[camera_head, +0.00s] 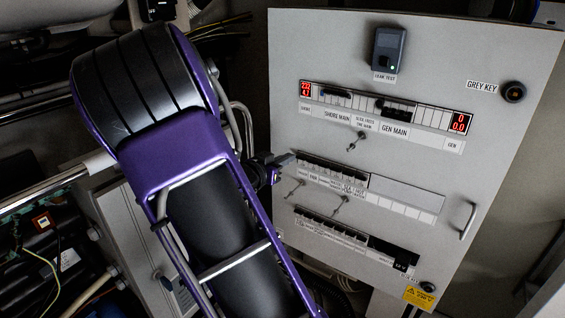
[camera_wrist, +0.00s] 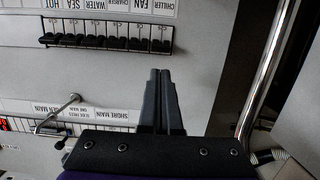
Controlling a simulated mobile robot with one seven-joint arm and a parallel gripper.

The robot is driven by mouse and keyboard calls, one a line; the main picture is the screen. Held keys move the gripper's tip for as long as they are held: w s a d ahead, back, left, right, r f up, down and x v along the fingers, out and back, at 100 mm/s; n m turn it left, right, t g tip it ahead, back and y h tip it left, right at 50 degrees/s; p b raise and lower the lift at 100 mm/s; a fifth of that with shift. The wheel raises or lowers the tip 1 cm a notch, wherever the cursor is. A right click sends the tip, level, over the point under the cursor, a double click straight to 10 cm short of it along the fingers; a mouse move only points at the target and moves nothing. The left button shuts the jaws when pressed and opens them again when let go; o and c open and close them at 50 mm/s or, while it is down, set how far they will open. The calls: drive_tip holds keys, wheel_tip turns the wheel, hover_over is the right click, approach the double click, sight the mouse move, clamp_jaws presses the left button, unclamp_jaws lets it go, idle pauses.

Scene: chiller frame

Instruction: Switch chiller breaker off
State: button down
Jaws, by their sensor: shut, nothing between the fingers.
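The grey panel (camera_head: 400,60) holds a middle row of black breakers (camera_head: 335,168). In the wrist view this row (camera_wrist: 105,43) appears upside down, with the CHILLER label (camera_wrist: 160,6) above its right end. The chiller breaker (camera_wrist: 163,46) is the end one there, at the row's left end in the head view. My gripper (camera_wrist: 160,72) is shut and empty, its fingertips just below that breaker in the wrist view. In the head view my gripper (camera_head: 288,158) is at the panel's left edge beside the row. I cannot tell whether the tips touch the breaker.
An upper row with red displays (camera_head: 305,88) and a lower breaker row (camera_head: 340,236) are on the same panel. Small metal toggle levers (camera_head: 356,141) stick out between the rows. A handle (camera_head: 467,221) is at the right. A metal rail (camera_wrist: 265,70) runs beside the panel.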

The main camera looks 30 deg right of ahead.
sight(304, 151)
drive_tip(key=x, duration=0.6)
drive_tip(key=shift+a+f+b, duration=0.1)
drive_tip(key=shift+b, duration=0.25)
drive_tip(key=shift+s+f, duration=0.1)
drive_tip(key=shift+a+h+b, duration=0.1)
drive_tip(key=shift+h+b, duration=0.2)
drive_tip(key=shift+a+f+t+h+b, duration=0.15)
drive_tip(key=shift+t+h+b, duration=0.15)
drive_tip(key=shift+h+b, duration=0.15)
